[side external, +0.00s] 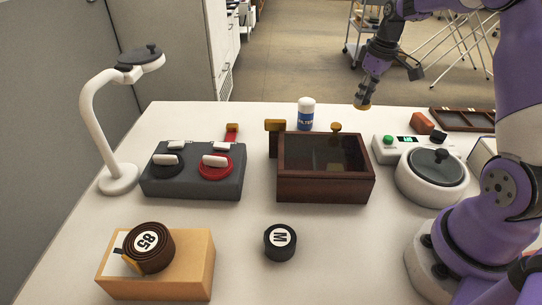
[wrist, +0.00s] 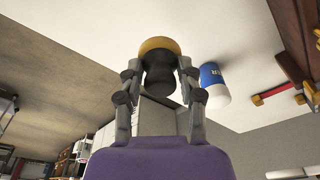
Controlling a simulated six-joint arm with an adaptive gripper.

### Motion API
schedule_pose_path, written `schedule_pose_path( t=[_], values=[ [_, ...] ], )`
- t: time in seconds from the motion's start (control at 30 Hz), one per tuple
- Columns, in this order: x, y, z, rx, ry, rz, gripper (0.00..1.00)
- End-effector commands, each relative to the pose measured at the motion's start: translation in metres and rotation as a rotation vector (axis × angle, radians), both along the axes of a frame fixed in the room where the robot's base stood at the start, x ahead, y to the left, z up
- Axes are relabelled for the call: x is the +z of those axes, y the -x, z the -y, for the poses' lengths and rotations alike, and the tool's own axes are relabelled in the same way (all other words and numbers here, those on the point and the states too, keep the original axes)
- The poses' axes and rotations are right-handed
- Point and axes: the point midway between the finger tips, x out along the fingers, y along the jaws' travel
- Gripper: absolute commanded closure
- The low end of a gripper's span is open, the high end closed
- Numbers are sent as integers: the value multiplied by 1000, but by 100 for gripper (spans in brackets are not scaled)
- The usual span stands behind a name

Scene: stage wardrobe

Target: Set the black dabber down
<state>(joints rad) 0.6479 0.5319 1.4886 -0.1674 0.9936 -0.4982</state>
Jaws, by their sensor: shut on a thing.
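My gripper (side external: 368,82) is at the back of the table, fingers pointing down, shut on a dark-bodied dabber with an ochre round end. In the wrist view the gripper (wrist: 160,78) has a finger on either side of the black dabber (wrist: 159,76), and its ochre end (wrist: 160,45) sticks out beyond the fingertips. In the side view only the ochre end of the dabber (side external: 363,106) shows clearly, near the table's far edge. It looks held in the air; the exact gap to the table is hard to tell.
A filter bottle (side external: 306,115) and a glass-lidded wooden box (side external: 325,190) stand left of the gripper. A device with a green button (side external: 380,150) and a lidded white pot (side external: 432,185) are nearer. A black disc marked M (side external: 280,242) lies in front, with free table around it.

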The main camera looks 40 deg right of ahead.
Motion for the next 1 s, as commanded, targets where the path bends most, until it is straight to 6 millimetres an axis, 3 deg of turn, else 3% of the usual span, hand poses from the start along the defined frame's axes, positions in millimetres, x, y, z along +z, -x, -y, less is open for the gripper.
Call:
schedule_pose_path(
  t=[0.1,0.3,0.6,1.0],
  values=[
    [-18,5,27,-4,-3,-3,96],
    [-31,8,50,1,-1,0,96],
    [-69,8,50,3,-2,-1,96],
    [-75,8,50,4,0,-1,96]
  ],
)
